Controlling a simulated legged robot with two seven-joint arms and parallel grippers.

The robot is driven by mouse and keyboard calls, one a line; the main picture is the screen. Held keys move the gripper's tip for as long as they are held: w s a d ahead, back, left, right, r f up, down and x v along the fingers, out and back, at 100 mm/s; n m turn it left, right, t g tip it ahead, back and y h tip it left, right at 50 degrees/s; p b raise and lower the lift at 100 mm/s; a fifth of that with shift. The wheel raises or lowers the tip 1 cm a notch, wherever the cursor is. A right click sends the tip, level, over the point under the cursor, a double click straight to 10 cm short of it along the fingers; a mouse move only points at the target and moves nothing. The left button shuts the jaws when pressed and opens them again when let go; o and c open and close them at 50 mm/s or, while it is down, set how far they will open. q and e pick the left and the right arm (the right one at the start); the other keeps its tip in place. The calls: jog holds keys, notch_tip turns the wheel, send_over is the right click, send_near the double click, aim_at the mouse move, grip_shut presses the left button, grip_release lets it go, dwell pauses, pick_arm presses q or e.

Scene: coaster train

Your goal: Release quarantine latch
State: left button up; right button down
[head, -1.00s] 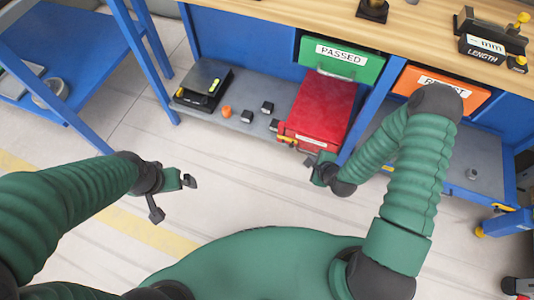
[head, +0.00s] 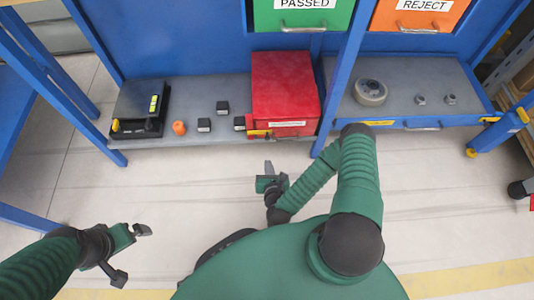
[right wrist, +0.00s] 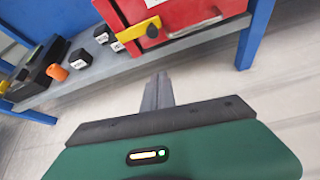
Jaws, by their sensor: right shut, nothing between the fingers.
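The red quarantine box (head: 285,88) stands on the low grey shelf, its lid closed. A yellow latch (head: 258,132) sits at the left of its front, beside a white label; in the right wrist view the latch (right wrist: 138,30) shows as a yellow bar at the box's lower front. My right gripper (head: 268,168) is shut and empty, in front of and below the shelf edge, apart from the latch. In the right wrist view its fingers (right wrist: 158,88) are together, pointing toward the shelf. My left gripper (head: 132,250) is open and empty over the floor at the lower left.
A black scale-like device (head: 140,108), an orange knob (head: 179,127) and several small black blocks (head: 204,124) are left of the box. Blue table legs (head: 345,75) flank the shelf. Green PASSED (head: 303,16) and orange REJECT (head: 420,16) drawers hang above. The floor in front is clear.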

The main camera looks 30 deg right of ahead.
jog(key=f+b+x, duration=0.1)
jog(key=b+x, duration=0.5)
jog(key=x, duration=0.3)
jog(key=r, duration=0.2)
jog(key=d+r+b, duration=0.1)
jog(key=r, duration=0.1)
jog(key=shift+w+r, duration=0.2)
jog(key=shift+r, duration=0.15)
jog(key=shift+d, duration=0.1)
